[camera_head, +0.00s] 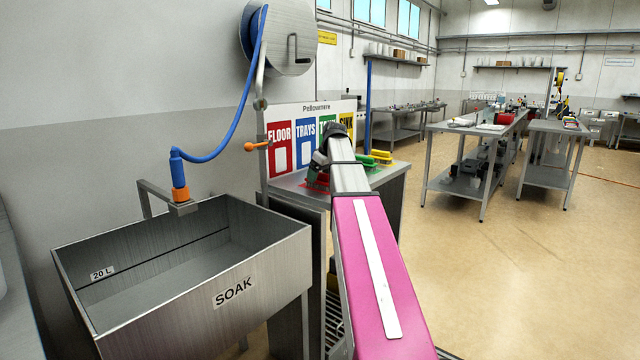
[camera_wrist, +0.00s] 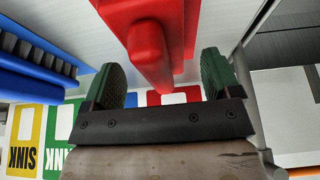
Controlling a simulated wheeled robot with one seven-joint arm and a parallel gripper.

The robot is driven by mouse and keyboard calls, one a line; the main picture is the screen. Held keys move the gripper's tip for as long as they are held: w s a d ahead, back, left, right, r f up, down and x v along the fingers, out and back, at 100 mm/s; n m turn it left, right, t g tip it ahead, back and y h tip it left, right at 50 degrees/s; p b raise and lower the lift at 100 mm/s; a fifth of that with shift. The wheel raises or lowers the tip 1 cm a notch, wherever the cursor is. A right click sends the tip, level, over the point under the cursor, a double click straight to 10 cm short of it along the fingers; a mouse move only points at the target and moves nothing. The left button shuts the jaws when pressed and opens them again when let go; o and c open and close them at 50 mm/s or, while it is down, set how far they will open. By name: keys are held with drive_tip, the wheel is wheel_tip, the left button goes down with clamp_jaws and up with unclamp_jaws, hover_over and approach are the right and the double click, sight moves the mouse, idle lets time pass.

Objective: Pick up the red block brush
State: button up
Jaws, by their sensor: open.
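The red block brush (camera_wrist: 150,45) fills the upper middle of the wrist view, with its narrow part reaching down between my fingers. My gripper (camera_wrist: 162,78) is open, with one green-padded finger on each side of the red part. I see a gap to both fingers. In the head view a bit of red (camera_head: 316,181) shows on the bench at the board, mostly hidden by my arm.
A blue brush (camera_wrist: 40,65) lies left of my gripper in the wrist view. On the bench, yellow (camera_head: 381,156) and green (camera_head: 367,163) brushes sit right of my arm. A coloured label board (camera_head: 283,148) stands behind. The SOAK sink (camera_head: 235,290) is at left.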

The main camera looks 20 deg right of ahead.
drive_tip(key=shift+x, duration=0.75)
drive_tip(key=shift+f, duration=0.3)
drive_tip(key=c, duration=1)
